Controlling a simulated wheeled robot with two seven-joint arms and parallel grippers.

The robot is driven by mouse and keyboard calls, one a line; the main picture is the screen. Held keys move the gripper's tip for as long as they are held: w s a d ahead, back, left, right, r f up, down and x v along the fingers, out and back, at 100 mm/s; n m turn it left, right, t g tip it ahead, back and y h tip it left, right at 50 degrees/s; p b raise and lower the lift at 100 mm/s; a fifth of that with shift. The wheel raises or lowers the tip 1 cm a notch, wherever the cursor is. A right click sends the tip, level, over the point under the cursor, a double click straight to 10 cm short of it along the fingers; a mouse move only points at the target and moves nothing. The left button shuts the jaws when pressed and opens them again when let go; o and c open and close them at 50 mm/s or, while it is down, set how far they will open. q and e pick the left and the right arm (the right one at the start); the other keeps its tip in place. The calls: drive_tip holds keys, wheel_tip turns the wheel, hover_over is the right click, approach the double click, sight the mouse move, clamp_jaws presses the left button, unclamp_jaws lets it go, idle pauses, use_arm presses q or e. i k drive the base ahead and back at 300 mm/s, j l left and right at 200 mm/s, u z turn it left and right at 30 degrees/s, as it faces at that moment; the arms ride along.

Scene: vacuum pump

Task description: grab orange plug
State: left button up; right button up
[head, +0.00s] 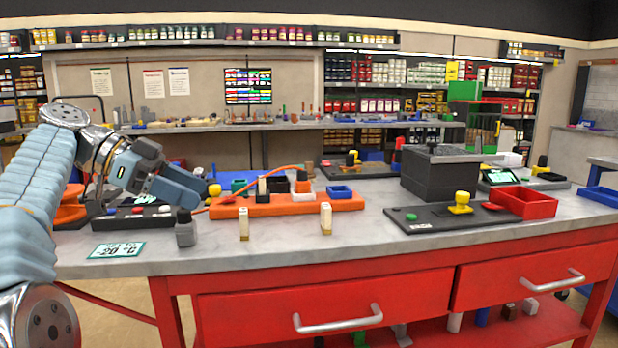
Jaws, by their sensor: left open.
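My left gripper (194,190) reaches in from the left above the workbench, with its blue-grey fingers pointing right and down. It is open, and I see nothing between its fingers. An orange base plate (345,204) lies on the bench to the right of the fingertips. A small orange piece (302,175), possibly the orange plug, shows at the back of this plate, at the end of an orange cable (255,180). The cable curves down to the left, towards the gripper. The gripper is apart from that orange piece. My right gripper is out of view.
A grey block with a dark top (185,230) stands just below the gripper. Two small cream posts (244,224) stand in front of the plate. A black pad (450,218) with a yellow knob, a red bin (525,203) and a dark box (440,176) are at the right.

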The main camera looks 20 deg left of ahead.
sight(303, 184)
drive_tip(key=i+j, duration=0.1)
drive_tip(key=i, duration=0.4)
drive_tip(key=i+j, duration=0.15)
drive_tip(key=i, duration=0.35)
